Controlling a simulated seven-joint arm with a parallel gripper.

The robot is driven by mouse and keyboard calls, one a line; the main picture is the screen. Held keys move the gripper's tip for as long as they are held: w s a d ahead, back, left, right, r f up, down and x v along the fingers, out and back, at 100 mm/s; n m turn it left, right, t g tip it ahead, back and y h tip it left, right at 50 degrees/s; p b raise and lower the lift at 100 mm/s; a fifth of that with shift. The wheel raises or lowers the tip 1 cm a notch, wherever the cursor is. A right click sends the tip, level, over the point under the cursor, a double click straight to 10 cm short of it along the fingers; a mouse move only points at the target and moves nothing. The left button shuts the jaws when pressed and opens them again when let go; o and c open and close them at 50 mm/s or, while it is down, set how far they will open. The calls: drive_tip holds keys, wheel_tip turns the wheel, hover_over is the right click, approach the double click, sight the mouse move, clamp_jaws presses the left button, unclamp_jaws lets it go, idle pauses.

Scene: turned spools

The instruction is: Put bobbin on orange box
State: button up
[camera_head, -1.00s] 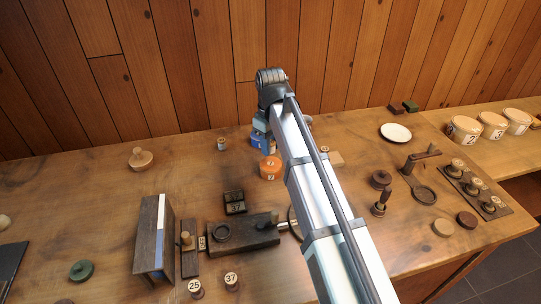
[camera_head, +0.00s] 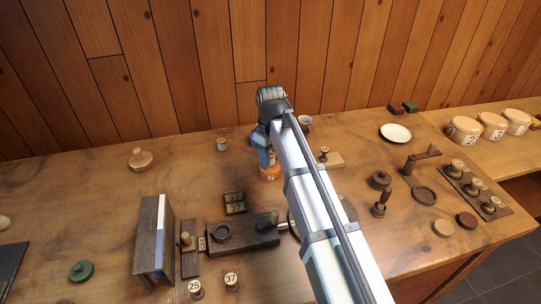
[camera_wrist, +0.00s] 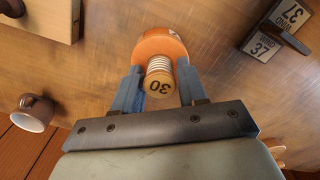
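The bobbin (camera_wrist: 160,78), with pale thread and a wooden end marked 30, sits between the two blue fingers of my gripper (camera_wrist: 160,88) in the wrist view. The fingers appear closed against its sides. The orange box (camera_wrist: 158,44) is round and lies right beyond the bobbin in that view. In the head view the orange box (camera_head: 270,174) stands on the table, with my gripper (camera_head: 268,157) right over it and hiding part of its top. I cannot tell whether the bobbin touches the box.
A brown cup (camera_head: 305,121) and a wooden block with a peg (camera_head: 331,159) stand behind and right of the box. A small spool (camera_head: 222,144) stands back left.

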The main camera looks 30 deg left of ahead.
sight(271, 154)
drive_tip(key=shift+o, duration=1.4)
wheel_tip(271, 154, up, 12)
drive_tip(key=shift+r, duration=0.15)
